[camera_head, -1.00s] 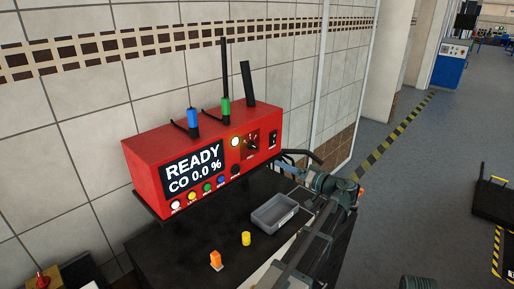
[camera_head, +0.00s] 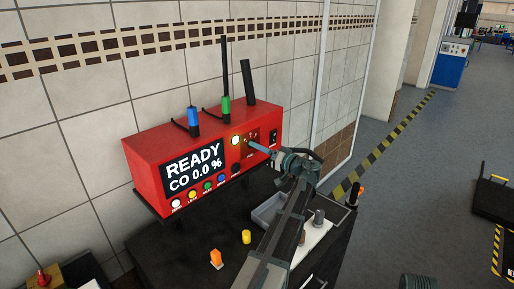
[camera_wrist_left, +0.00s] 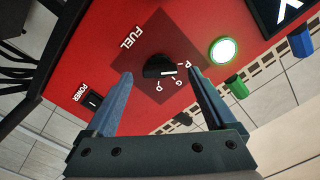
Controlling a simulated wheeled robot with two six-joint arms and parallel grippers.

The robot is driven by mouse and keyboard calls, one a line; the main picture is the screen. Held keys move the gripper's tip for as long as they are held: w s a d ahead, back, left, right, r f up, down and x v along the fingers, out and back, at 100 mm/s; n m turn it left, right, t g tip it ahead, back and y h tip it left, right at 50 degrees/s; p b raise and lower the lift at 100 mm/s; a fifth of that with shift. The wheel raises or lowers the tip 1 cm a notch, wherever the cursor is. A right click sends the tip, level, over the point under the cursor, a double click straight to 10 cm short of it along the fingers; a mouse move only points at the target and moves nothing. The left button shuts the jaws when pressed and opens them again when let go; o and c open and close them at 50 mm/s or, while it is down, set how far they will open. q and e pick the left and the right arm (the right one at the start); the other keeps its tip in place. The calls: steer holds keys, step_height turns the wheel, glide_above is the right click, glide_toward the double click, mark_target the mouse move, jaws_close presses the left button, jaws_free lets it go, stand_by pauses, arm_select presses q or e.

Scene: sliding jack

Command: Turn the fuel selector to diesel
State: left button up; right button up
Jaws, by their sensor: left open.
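The red analyser box (camera_head: 150,160) stands on a dark bench against the tiled wall. Its fuel selector (camera_wrist_left: 158,69) is a small black knob with a white mark, on a dark red square labelled FUEL. In the head view my left gripper (camera_head: 250,144) is at the panel and hides most of the knob.
A lit round lamp (camera_wrist_left: 223,50) and the POWER switch (camera_wrist_left: 92,101) flank the selector. A grey tray (camera_head: 267,208), a yellow cylinder (camera_head: 246,237) and an orange piece (camera_head: 215,258) sit on the bench.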

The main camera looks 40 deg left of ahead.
arm_select(q)
steer(key=shift+w+a, duration=0.1)
steer(key=shift+a, duration=1.1)
steer(key=c, duration=1.4)
steer(key=shift+o, duration=0.2)
steer(key=m, duration=1.9)
steer(key=shift+m, duration=0.6)
